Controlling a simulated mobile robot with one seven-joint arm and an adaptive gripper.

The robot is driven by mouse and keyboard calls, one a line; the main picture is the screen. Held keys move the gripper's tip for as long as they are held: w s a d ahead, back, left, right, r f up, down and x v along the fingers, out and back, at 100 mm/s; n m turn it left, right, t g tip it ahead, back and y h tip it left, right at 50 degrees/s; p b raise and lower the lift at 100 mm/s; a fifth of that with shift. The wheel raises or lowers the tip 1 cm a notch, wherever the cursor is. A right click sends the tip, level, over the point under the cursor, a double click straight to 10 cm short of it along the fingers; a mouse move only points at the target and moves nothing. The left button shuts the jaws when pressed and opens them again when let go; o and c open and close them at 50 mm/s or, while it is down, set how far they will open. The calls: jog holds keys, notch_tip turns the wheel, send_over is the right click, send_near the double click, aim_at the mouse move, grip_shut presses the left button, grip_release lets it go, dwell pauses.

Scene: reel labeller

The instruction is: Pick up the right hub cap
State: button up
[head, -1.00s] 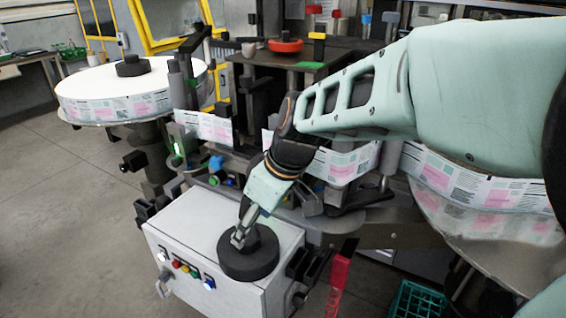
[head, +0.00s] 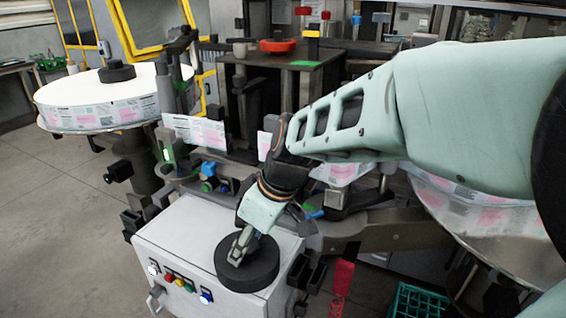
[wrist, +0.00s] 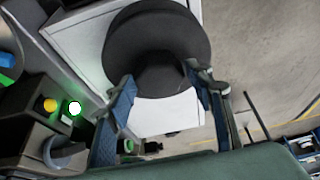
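The right hub cap (head: 247,272) is a black round disc with a narrower raised knob. It lies flat on top of the white control box (head: 190,228), close to its right side. My gripper (head: 239,247) comes down on the knob from above. In the wrist view, the fingers of my gripper (wrist: 160,84) stand on both sides of the knob and appear to touch it, so it looks shut on the hub cap (wrist: 157,25). I see no gap between the cap and the box. The fingers partly hide the knob in the head view.
Another black hub cap (head: 117,71) sits on the label reel (head: 65,97) at left. The labeller's dark frame (head: 275,80) stands behind the box. A red part (head: 343,275) and a green crate (head: 418,302) are at right. Open floor lies at left.

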jog(key=c, duration=1)
jog(key=shift+r, duration=0.15)
